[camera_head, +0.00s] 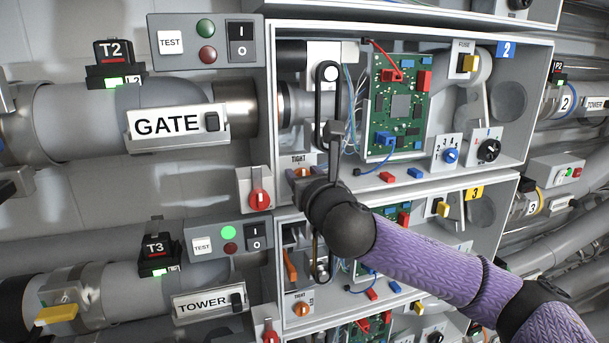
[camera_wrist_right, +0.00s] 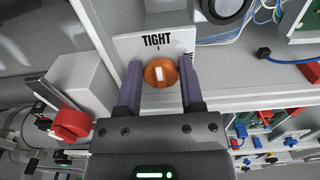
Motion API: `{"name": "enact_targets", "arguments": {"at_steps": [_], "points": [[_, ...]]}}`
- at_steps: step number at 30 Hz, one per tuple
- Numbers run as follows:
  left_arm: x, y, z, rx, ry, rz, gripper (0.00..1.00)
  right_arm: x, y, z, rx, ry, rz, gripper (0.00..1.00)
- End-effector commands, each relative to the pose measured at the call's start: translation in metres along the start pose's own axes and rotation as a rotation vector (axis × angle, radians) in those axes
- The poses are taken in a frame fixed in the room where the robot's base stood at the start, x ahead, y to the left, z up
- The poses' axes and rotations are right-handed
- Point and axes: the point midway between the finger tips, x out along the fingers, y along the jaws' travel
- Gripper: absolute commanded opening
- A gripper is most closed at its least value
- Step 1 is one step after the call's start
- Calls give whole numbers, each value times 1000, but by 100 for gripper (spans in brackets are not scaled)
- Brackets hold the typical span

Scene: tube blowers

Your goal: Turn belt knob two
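The belt knob of box 2 is an orange round knob with a white mark under the word TIGHT. In the right wrist view this knob (camera_wrist_right: 160,73) sits between the fingers of my right gripper (camera_wrist_right: 161,75). The fingers stand on either side of it, close to its edges; I cannot tell whether they touch it. In the head view the right gripper (camera_head: 318,168) is at the lower left of box 2 (camera_head: 506,42) and largely covers the knob. The black belt (camera_head: 319,105) runs above it. My left gripper is not in view.
A red switch (camera_head: 260,199) is left of the gripper; it also shows in the wrist view (camera_wrist_right: 72,124). A green circuit board (camera_head: 402,98) is to the right. Box 3 below has its own orange knob (camera_head: 301,309), with my right forearm crossing in front of the box.

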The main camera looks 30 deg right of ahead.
Motion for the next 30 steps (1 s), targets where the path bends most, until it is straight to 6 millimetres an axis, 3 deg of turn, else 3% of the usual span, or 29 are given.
{"name": "enact_targets", "arguments": {"at_steps": [2, 14, 30], "points": [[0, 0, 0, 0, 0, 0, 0, 0, 0, 0, 0, 0, 0, 0], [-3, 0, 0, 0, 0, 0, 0, 0, -1, 0, 70, 1, 0, 0], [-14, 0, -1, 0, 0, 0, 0, 0, -5, -1, 535, 2, -1, 0]]}}
